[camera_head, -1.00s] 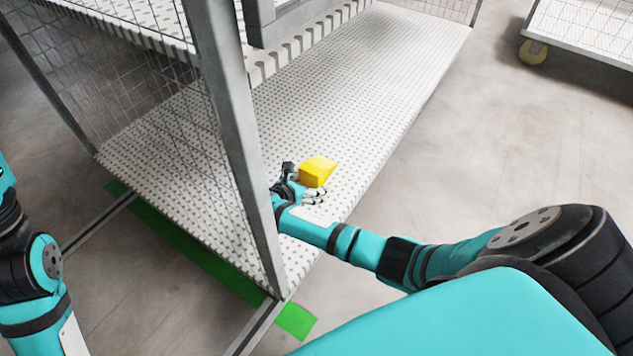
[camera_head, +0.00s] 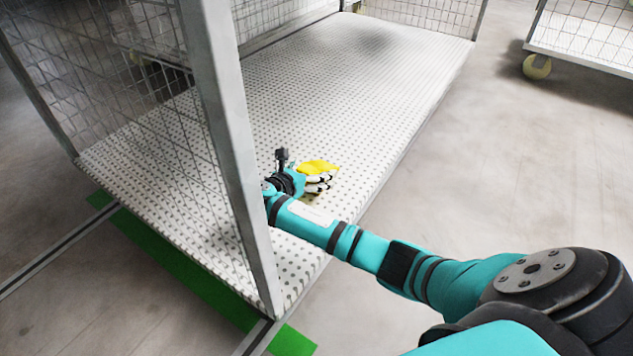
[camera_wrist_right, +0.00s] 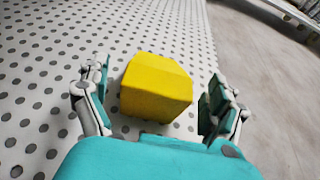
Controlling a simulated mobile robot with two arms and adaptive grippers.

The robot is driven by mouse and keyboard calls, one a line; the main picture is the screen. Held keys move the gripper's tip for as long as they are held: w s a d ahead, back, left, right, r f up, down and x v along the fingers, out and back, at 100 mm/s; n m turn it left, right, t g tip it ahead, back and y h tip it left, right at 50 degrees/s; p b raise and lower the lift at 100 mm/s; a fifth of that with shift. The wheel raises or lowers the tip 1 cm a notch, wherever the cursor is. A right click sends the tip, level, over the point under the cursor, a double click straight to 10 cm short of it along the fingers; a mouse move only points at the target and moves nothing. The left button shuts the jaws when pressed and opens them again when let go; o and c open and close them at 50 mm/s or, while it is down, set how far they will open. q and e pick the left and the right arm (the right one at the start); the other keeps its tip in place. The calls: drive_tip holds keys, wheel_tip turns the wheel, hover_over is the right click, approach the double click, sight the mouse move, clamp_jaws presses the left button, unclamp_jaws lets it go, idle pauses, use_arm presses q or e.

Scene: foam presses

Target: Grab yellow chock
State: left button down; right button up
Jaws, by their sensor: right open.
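The yellow chock (camera_head: 319,167) lies on the white dotted shelf of the cart, near its right edge. In the right wrist view the chock (camera_wrist_right: 156,88) sits between the two fingers, with visible gaps on both sides. My right gripper (camera_head: 318,182) is low at the shelf and hides part of the chock in the head view. In the right wrist view the gripper (camera_wrist_right: 155,103) is open and its fingers stand around the chock without closing on it. My left gripper is in neither view.
A grey cart post (camera_head: 226,150) stands just left of my right forearm. Wire mesh (camera_head: 110,90) closes the cart's left side. The dotted shelf (camera_head: 370,80) is bare beyond the chock. Another wheeled cart (camera_head: 590,45) stands at the far right.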

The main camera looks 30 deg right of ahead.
sight(318, 166)
drive_tip(key=shift+b+x, duration=0.6)
drive_tip(key=shift+x, duration=0.5)
drive_tip(key=shift+f, duration=0.1)
drive_tip(key=shift+c, duration=0.2)
drive_tip(key=c, duration=1.4)
